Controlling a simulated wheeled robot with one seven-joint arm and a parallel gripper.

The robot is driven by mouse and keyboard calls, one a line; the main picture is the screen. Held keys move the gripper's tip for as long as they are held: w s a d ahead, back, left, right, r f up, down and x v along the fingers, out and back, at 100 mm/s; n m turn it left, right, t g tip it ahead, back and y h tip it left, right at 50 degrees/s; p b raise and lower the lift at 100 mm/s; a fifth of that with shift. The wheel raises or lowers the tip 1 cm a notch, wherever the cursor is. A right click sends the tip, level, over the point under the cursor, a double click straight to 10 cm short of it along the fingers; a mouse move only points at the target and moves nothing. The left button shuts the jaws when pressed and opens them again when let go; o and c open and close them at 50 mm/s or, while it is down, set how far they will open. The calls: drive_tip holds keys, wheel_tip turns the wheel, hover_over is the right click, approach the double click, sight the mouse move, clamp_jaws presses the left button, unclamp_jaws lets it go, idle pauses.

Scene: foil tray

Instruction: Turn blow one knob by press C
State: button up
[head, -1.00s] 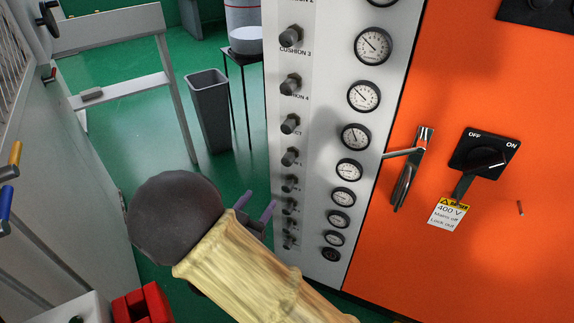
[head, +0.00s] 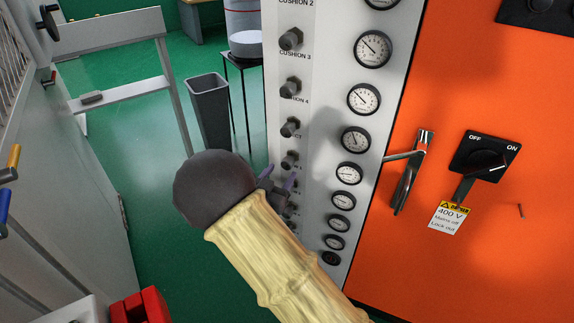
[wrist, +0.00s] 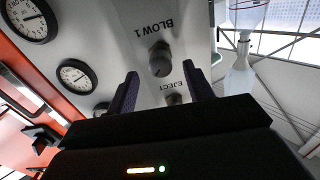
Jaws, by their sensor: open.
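The Blow 1 knob (wrist: 160,60) is a dark round knob on the light grey panel. In the wrist view it sits just beyond and between my fingertips, beside its "BLOW 1" label. In the head view, the knob (head: 289,160) is just above my fingers. My gripper (wrist: 163,85) is open and empty, its two purple-grey fingers pointing toward the panel. It also shows in the head view (head: 278,180), mostly hidden by my arm. The Eject knob (wrist: 174,99) is partly hidden near the right finger. I see no contact with either knob.
A column of gauges (head: 355,140) runs right of the knobs. Farther right is an orange cabinet (head: 480,265) with a lever handle (head: 408,175) and an ON/OFF switch (head: 483,160). A grey bin (head: 209,112) and open green floor lie left of the panel.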

sight(285, 167)
drive_tip(key=x, duration=0.5)
drive_tip(key=shift+c, duration=0.2)
drive_tip(key=c, duration=0.9)
